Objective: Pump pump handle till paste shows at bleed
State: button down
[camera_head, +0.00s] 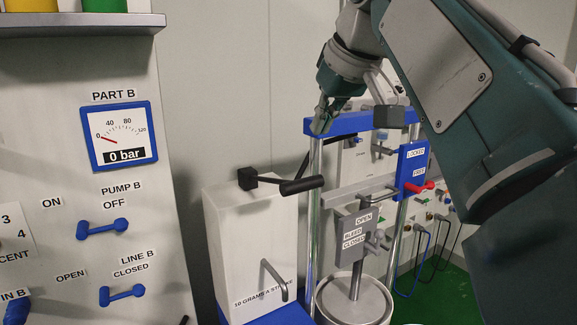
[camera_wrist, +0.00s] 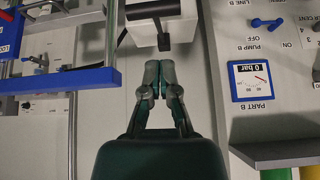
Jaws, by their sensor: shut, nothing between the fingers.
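The pump handle (camera_head: 301,185) is a black lever with a thick grip, reaching right from a black block on top of the white pump box (camera_head: 245,235) marked "10 GRAMS A STROKE". The handle also shows in the wrist view (camera_wrist: 152,9), upside down. The bleed plate (camera_head: 355,235), marked OPEN and CLOSED, sits right of the box with a grey lever beside it; I see no paste there. My gripper (camera_head: 321,122) is shut and empty by the blue crossbar, above the handle in the head view. In the wrist view its fingertips (camera_wrist: 161,88) meet just below the box, apart from the handle.
The blue crossbar (camera_head: 350,121) and its steel posts stand close to my gripper. A LOCKED/FREE plate (camera_head: 414,165) with a red lever is on the right post. A drum (camera_head: 352,303) stands below. The Part B gauge (camera_head: 120,136) on the left panel reads 0 bar.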

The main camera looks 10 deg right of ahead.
jog(key=shift+w+d+r+n, duration=0.1)
jog(key=shift+w+r+n, duration=0.2)
jog(key=shift+r, duration=0.55)
jog(key=shift+w+d+r+n, duration=0.1)
jog(key=shift+w+r, duration=0.25)
jog(key=shift+r, duration=0.5)
jog(key=shift+f, duration=0.1)
send_over(302, 181)
jog(key=f, duration=0.8)
jog(key=shift+w+a, duration=0.15)
jog(key=shift+w, duration=0.2)
jog(key=f, duration=0.2)
jog(key=shift+s+f, duration=0.2)
jog(key=shift+f, duration=0.2)
jog(key=shift+s+f, duration=0.1)
jog(key=shift+f, duration=0.55)
jog(key=shift+f, duration=0.15)
